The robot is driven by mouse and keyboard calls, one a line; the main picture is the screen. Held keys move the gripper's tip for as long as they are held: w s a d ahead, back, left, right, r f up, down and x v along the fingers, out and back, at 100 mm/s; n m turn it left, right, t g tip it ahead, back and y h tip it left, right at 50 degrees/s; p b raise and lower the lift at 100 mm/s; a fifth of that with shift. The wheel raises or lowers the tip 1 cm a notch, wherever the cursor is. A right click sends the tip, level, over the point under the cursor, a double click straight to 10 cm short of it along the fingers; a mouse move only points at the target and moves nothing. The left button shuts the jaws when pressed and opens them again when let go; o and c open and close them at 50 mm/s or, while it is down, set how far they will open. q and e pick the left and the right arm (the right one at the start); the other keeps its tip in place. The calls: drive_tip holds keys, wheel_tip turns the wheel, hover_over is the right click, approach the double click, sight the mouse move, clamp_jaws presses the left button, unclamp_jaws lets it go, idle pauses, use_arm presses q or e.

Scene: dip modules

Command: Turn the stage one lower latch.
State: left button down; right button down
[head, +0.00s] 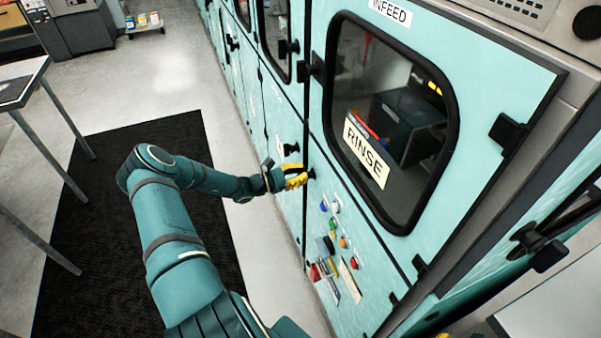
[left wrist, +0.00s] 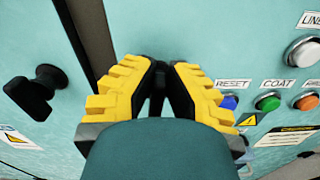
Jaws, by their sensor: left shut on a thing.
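My left gripper (head: 298,177) reaches the teal cabinet front from the left, its yellow fingers closed around a small black latch (head: 312,173). This latch is at the left edge of the panel below the RINSE window. In the left wrist view the yellow fingers (left wrist: 158,92) sit on both sides of the black latch (left wrist: 157,78); the fingers hide much of it, so its turn angle is hard to tell. No label naming the stage is readable beside it.
Another black latch (left wrist: 36,94) sits to the left across a dark seam; it also shows in the head view (head: 291,149). Coloured buttons, including a green one (left wrist: 268,102), are close right of the gripper. A windowed door (head: 385,120) is above. A black mat (head: 90,220) covers floor at left.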

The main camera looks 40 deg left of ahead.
use_arm(q)
drive_tip(key=m, duration=0.2)
drive_tip(key=d+m, duration=0.1)
drive_tip(key=m, duration=0.1)
drive_tip(key=shift+s+f+m, duration=0.2)
drive_tip(key=shift+m, duration=0.1)
drive_tip(key=m, duration=0.3)
drive_tip(key=shift+s+d+f+m+b, duration=0.1)
drive_tip(key=shift+d+f+m+b, duration=0.2)
drive_tip(key=shift+b, duration=0.1)
drive_tip(key=m, duration=0.4)
drive_tip(key=shift+s+d+f+b, duration=0.15)
drive_tip(key=shift+f+b, duration=0.15)
drive_tip(key=shift+f, duration=0.1)
drive_tip(key=shift+f+m, duration=0.2)
drive_tip(key=shift+m, duration=0.7)
drive_tip(key=shift+f+m, duration=0.15)
drive_tip(key=shift+m, duration=1.05)
drive_tip(key=c, duration=1)
unclamp_jaws()
